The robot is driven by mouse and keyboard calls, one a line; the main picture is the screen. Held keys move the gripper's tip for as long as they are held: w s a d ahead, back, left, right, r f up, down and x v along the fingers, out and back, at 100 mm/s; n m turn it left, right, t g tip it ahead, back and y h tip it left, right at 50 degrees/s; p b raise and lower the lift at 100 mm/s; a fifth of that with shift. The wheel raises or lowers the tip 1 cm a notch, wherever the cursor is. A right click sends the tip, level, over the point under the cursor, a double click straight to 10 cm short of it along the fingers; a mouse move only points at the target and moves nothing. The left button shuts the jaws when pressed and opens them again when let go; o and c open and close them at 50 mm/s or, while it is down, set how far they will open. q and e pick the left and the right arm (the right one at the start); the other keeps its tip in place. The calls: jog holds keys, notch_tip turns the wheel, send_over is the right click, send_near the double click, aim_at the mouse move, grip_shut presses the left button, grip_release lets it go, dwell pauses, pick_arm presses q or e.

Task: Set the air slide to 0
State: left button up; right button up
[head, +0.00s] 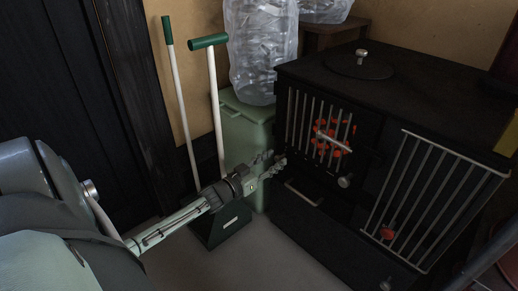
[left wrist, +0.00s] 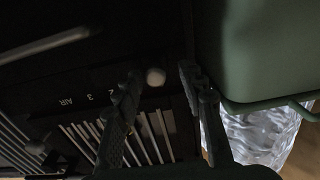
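The black stove (head: 300,225) stands at the right with a barred door and orange glow behind it. In the left wrist view, a pale round knob (left wrist: 155,77) sits on the dark stove front beside white markings reading AIR, 3 and 2 (left wrist: 85,98). It looks like the air slide's knob. My left gripper (head: 272,164) is at the stove's left front edge. Its fingers (left wrist: 160,80) are apart in the left wrist view, with the knob showing between the tips. I cannot tell whether they touch it. The knob is not visible in the head view. My right gripper is not seen.
A green bin (head: 243,118) stands left of the stove, with clear plastic bottles (head: 262,50) above it. Two white-handled tools (head: 215,105) lean by the wall. A barred guard (head: 435,195) and a drawer handle (head: 303,194) are on the stove front.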

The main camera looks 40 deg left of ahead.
pick_arm(q)
jog(key=s, duration=1)
jog(key=shift+s+a, duration=0.25)
jog(key=shift+a, duration=0.2)
